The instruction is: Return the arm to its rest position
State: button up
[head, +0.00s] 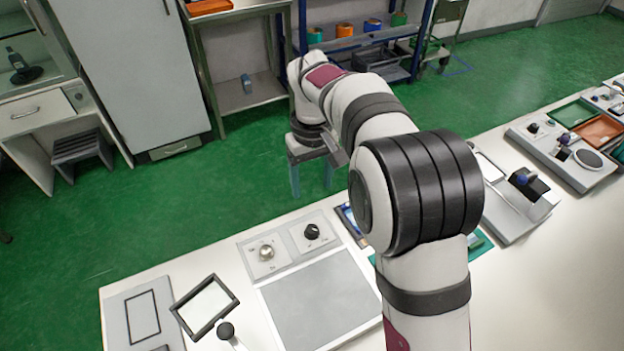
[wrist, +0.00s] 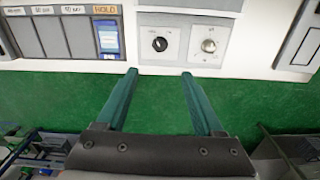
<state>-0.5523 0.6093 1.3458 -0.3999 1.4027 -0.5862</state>
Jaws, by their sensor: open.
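My gripper (head: 311,180) is at the far end of my arm, which reaches out past the table's back edge over the green floor. Its two teal fingers point down in the head view. In the wrist view my gripper (wrist: 159,76) is open, with nothing between the fingers. The fingertips appear just short of the table edge there, in front of the knob panel (wrist: 184,60). My arm hides part of the table's middle in the head view.
The white table (head: 560,265) holds a grey plate (head: 320,298), a black knob (head: 312,231), a silver knob (head: 267,252) and a framed plate (head: 205,306). The wrist view shows a slotted rack (wrist: 58,38) with a blue item (wrist: 109,40) under HOLD. A steel bench (head: 250,95) stands beyond.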

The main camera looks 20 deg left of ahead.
dwell(0.3)
jog(key=s+d+r+m+y, duration=0.1)
jog(key=s+d+r+m, duration=0.3)
jog(key=s+d, duration=0.45)
jog(key=s+d+r+m, duration=0.3)
jog(key=s+d+m, duration=0.2)
jog(key=s+d, duration=0.4)
jog(key=s+d+f+m, duration=0.3)
jog(key=s+f+m, duration=0.1)
jog(key=s, duration=0.5)
jog(key=shift+s+d+m+y, duration=0.2)
jog(key=shift+d+m+y, duration=0.1)
jog(key=shift+m+y, duration=0.15)
